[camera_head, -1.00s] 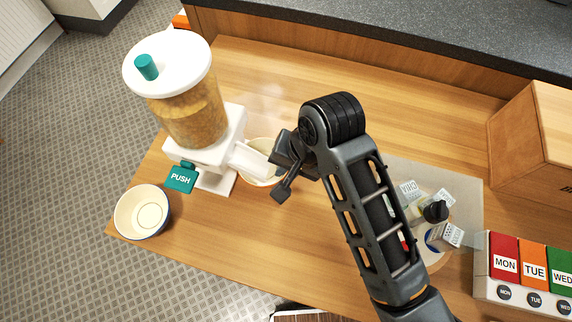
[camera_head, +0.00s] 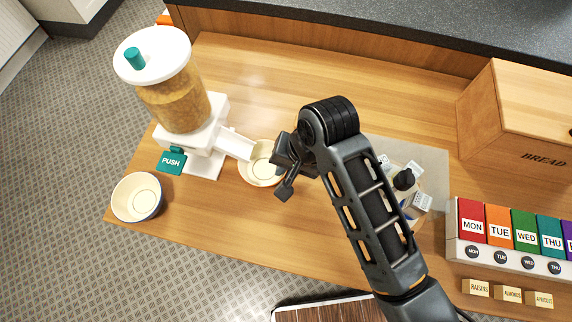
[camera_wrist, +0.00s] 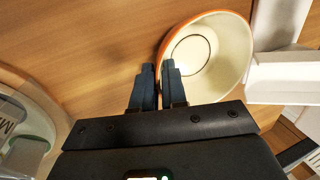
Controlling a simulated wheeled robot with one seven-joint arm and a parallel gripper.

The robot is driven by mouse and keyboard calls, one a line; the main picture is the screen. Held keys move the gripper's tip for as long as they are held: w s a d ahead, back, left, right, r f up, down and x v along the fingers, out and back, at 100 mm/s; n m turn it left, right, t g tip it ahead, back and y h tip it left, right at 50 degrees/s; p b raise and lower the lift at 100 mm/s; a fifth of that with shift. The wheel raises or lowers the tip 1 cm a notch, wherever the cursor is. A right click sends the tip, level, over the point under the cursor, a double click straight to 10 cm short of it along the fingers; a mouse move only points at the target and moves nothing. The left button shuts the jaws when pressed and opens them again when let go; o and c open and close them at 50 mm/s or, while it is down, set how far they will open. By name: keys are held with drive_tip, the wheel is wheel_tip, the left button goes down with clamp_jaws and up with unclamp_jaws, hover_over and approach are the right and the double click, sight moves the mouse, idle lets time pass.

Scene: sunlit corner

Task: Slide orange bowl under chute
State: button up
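The orange bowl (camera_head: 262,172), cream inside with an orange rim, stands upright on the wooden table beside the end of the white chute (camera_head: 236,145). The wrist view shows the bowl (camera_wrist: 225,55) with the chute (camera_wrist: 285,78) at its right rim. The chute belongs to a dispenser (camera_head: 178,105) with a white lid and a teal PUSH lever (camera_head: 171,161). My gripper (camera_head: 280,172) is at the bowl's right side in the head view. Its fingers (camera_wrist: 159,85) are close together with the bowl's wall between them, and look shut on it.
A blue-rimmed white bowl (camera_head: 137,197) stands near the table's left corner. To the right are a round tray with shakers (camera_head: 404,180), a bread box (camera_head: 520,115), a coloured day organiser (camera_head: 512,238) and labelled blocks (camera_head: 507,293). The table behind the bowl is clear.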

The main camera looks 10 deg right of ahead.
drive_tip(key=o, duration=0.5)
drive_tip(key=v, duration=0.7)
drive_tip(key=shift+r, duration=0.35)
drive_tip(key=shift+s+d, duration=0.1)
